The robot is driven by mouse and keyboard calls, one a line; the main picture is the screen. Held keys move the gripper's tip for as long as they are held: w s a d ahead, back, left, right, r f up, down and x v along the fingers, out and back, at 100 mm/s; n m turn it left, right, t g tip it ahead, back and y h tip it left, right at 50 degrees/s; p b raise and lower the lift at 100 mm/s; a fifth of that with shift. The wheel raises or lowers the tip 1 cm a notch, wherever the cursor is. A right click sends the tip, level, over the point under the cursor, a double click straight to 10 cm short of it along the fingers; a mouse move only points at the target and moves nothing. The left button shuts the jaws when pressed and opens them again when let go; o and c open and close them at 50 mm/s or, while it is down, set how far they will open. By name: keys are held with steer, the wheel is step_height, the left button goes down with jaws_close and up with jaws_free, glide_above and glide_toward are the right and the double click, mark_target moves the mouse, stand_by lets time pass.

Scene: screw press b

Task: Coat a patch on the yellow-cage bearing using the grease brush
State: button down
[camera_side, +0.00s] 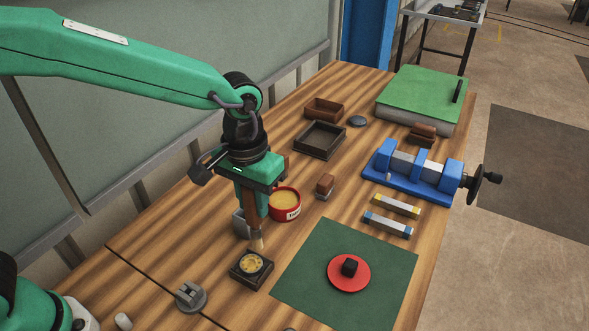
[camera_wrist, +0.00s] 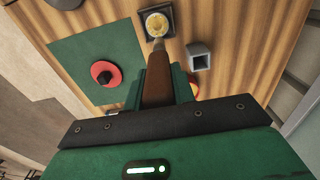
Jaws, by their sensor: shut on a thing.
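My gripper (camera_side: 253,204) is shut on the grease brush (camera_side: 251,208) and holds it upright, bristles down. In the wrist view the brush's brown handle (camera_wrist: 157,85) runs between the fingers of my gripper (camera_wrist: 160,88). The yellow-cage bearing (camera_side: 251,264) lies in a dark square holder (camera_side: 241,277) below the brush; it also shows in the wrist view (camera_wrist: 157,23). The pale bristle tip (camera_side: 257,243) is at the bearing's back edge. I cannot tell whether it touches. The red tin of yellow grease (camera_side: 285,203) stands behind, to the right of the gripper.
A grey hollow block (camera_wrist: 199,57) stands close beside the brush. A green mat (camera_side: 318,297) with a red disc (camera_side: 349,272) lies to the right. A grey round fixture (camera_side: 190,296) sits front left. A blue vise (camera_side: 415,170), small blocks and trays stand farther back.

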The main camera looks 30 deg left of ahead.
steer(key=shift+s+f, duration=0.15)
steer(key=shift+f, duration=0.6)
steer(key=shift+s, duration=1.65)
steer(key=shift+f, duration=0.5)
steer(key=shift+w, duration=0.1)
steer(key=shift+w+f, duration=0.15)
steer(key=shift+w, duration=1.6)
